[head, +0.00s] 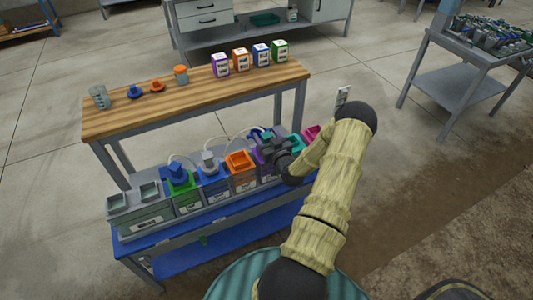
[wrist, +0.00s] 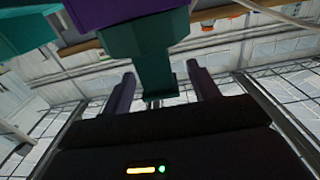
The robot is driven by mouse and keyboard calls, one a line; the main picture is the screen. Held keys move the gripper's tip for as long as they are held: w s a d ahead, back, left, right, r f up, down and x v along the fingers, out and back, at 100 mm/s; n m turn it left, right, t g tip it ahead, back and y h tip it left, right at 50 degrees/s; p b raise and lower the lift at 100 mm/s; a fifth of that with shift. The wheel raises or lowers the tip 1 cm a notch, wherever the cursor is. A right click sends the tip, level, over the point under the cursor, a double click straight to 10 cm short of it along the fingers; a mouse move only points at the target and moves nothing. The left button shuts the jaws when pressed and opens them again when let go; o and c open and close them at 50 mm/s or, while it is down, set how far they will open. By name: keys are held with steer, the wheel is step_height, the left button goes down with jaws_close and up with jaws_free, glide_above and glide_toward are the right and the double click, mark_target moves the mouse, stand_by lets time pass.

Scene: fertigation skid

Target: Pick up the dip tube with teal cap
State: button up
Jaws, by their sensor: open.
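In the wrist view, a teal piece (wrist: 145,45), which looks like the dip tube's teal cap, narrows to a stem between the two fingers of my gripper (wrist: 160,78). The fingers stand apart, one on each side of it, with visible gaps. A purple surface (wrist: 130,10) lies beyond it at the top of the picture. In the head view, my gripper (head: 272,148) is over the purple container (head: 262,168) in the row on the blue bench. The gripper and arm hide much of the cap and tube there.
The blue bench (head: 215,222) also carries grey, green, blue, orange (head: 240,162), teal (head: 294,143) and magenta (head: 312,132) containers close by. White hoses arch over the row. A wooden-topped table (head: 190,95) behind holds a beaker, small caps and several labelled bottles.

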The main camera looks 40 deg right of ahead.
stand_by(0.4)
jaws_close()
steer(key=shift+r, duration=0.15)
step_height(320, 180, up, 18)
stand_by(0.6)
stand_by(0.6)
